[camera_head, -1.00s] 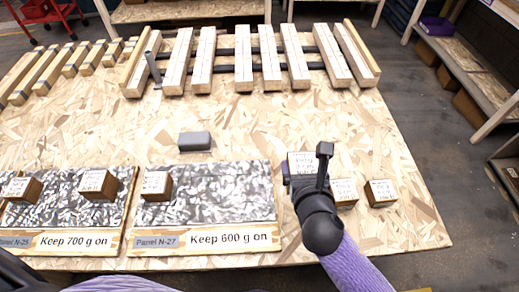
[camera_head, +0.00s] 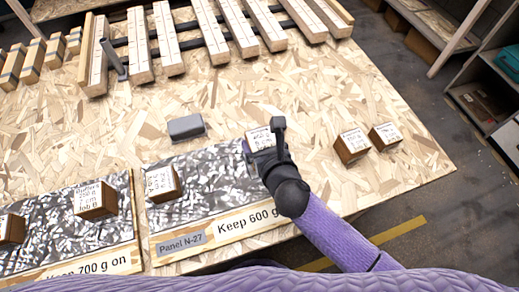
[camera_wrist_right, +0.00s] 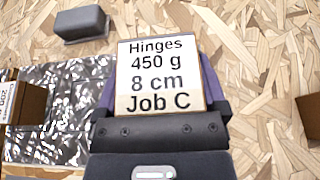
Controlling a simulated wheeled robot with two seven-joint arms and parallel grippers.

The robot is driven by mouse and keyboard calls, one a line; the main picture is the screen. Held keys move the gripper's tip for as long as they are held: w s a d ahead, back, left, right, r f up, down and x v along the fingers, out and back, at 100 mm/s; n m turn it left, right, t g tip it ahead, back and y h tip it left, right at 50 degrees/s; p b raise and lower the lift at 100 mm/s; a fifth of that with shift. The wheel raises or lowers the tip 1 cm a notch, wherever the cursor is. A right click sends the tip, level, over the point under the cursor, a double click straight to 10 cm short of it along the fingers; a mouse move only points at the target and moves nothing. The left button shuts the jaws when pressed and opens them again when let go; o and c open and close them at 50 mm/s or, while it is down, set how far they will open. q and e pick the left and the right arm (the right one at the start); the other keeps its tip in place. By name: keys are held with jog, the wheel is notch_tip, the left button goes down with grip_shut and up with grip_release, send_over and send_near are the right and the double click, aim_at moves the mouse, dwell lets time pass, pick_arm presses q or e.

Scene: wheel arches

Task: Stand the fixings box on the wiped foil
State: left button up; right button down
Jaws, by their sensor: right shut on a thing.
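My right gripper (camera_head: 268,150) is shut on a box of hinges (camera_head: 260,138), labelled "Hinges 450 g 8 cm Job C" in the right wrist view (camera_wrist_right: 164,78). It is by the right end of the foil panel N-27 (camera_head: 215,185), marked "Keep 600 g on"; its height is unclear. One wooden box (camera_head: 163,184) stands on that foil near its left end. Another foil panel (camera_head: 60,245), marked "Keep 700 g on", lies left with two boxes, one (camera_head: 95,202) and one at the picture edge (camera_head: 10,231). I cannot tell which foil is wiped. My left gripper is out of view.
Two more boxes (camera_head: 352,147) (camera_head: 385,136) stand on the bare board right of my arm. A grey block (camera_head: 186,128) lies behind panel N-27. Slatted timber frames (camera_head: 200,40) fill the back. Bare chipboard (camera_head: 300,90) lies between.

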notch_tip(320, 180, down, 2)
jog(key=shift+f+b, duration=0.1)
jog(key=shift+b, duration=0.25)
jog(key=shift+r, duration=0.25)
grip_release()
jog(key=shift+f, duration=0.15)
jog(key=shift+s+r+p, duration=0.1)
jog(key=shift+r+p, duration=0.15)
jog(key=shift+p, duration=0.1)
pick_arm(q)
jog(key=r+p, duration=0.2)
jog(key=p, duration=0.1)
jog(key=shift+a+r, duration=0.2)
pick_arm(e)
jog(key=v, duration=1.1)
jog(key=shift+s, duration=0.4)
jog(key=shift+d, duration=0.1)
